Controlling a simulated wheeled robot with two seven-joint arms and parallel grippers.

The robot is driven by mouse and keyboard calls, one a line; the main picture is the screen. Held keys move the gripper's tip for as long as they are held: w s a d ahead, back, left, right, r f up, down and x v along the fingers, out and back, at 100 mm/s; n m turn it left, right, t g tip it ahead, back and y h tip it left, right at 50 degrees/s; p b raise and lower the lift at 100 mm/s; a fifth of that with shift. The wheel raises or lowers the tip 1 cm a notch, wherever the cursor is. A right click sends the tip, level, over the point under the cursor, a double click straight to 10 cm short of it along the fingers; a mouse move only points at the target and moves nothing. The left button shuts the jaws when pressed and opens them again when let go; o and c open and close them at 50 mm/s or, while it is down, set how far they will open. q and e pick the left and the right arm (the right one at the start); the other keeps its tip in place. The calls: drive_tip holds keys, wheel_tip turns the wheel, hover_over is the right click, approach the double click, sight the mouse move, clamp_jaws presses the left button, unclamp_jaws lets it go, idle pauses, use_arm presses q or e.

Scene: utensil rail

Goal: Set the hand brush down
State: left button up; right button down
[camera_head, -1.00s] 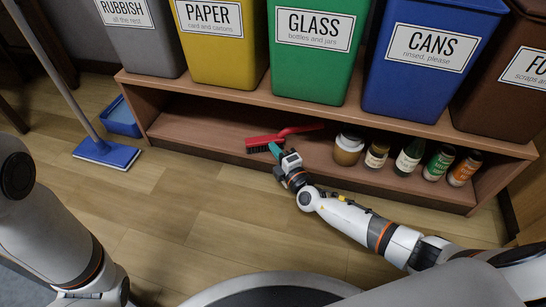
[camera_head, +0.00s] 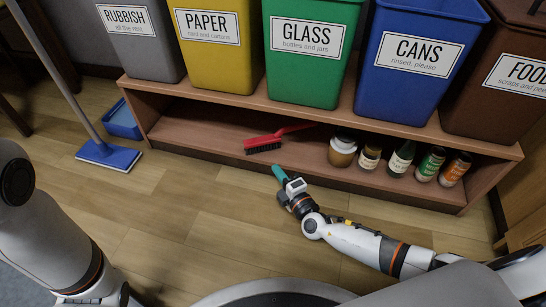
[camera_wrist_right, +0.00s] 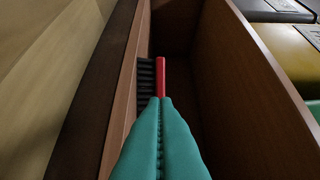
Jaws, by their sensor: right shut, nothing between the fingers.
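The red hand brush (camera_head: 279,138) with dark bristles lies on the low shelf (camera_head: 205,133) under the bins, to the left of the jars. In the right wrist view the brush (camera_wrist_right: 160,78) shows just beyond the fingertips, its bristles toward the left. My right gripper (camera_head: 278,170), with teal fingers, is in front of the shelf's front edge, apart from the brush. Its fingers (camera_wrist_right: 160,102) are shut together with nothing between them. My left arm shows at the left edge of the head view, but its gripper is not visible.
Labelled bins, such as the green glass bin (camera_head: 307,70), stand on top.

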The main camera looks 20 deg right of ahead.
drive_tip(key=shift+s+d+p, duration=0.2)
drive_tip(key=shift+s+p, duration=0.1)
drive_tip(key=shift+s, duration=0.8)
drive_tip(key=shift+s+d+p, duration=0.2)
drive_tip(key=shift+s+p, duration=0.05)
drive_tip(key=shift+s, duration=0.85)
